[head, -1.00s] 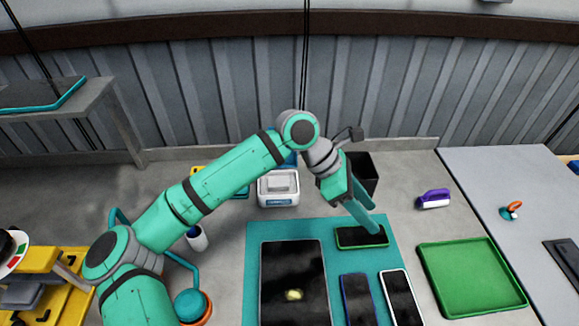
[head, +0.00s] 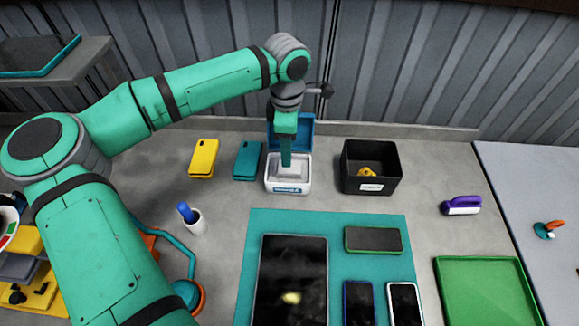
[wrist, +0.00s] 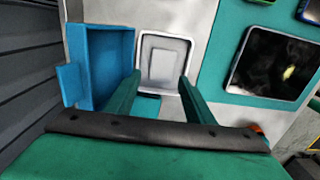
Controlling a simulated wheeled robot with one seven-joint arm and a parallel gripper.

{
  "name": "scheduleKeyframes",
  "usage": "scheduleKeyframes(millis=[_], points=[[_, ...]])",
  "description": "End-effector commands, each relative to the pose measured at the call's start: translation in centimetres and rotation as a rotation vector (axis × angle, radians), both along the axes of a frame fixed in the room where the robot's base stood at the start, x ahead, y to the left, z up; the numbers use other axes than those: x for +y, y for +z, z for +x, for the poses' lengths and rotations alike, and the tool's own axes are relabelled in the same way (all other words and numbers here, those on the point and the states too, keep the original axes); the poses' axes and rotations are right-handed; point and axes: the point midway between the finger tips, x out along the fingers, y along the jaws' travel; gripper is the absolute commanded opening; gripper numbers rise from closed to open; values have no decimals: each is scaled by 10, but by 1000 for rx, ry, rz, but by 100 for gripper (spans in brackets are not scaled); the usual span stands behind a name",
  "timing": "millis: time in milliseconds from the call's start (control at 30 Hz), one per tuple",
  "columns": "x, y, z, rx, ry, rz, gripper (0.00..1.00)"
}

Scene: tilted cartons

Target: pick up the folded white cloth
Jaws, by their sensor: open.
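The folded white cloth (wrist: 163,65) lies inside a small white box (head: 288,187) with a blue lid (head: 303,130) standing open behind it. In the head view my gripper (head: 286,162) is above this box and hides part of the cloth. In the wrist view the open fingers (wrist: 160,82) point toward the box, with the cloth showing between and beyond their tips. Nothing is between the fingers. I cannot tell whether the tips touch the cloth.
A black bin (head: 371,168) holding something yellow stands right of the box. Yellow (head: 204,158) and teal (head: 247,160) phone-like items lie to its left. A teal mat (head: 336,227) with a tablet (head: 293,280) and several phones is in front. A green tray (head: 487,292) is at right.

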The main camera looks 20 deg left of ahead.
Motion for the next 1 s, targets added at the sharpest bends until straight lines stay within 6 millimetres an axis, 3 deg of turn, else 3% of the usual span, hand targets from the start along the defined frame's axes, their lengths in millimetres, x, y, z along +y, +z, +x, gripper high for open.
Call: scheduleKeyframes(millis=[267,600,833,967,1000], points=[[2,-21,-2,-1,4,-2,48],[4,-63,-5,0,5,-1,48],[4,-65,-5,-1,5,-1,48],[2,-65,-4,-1,3,-1,20],[2,-65,-4,-1,2,-1,17]])
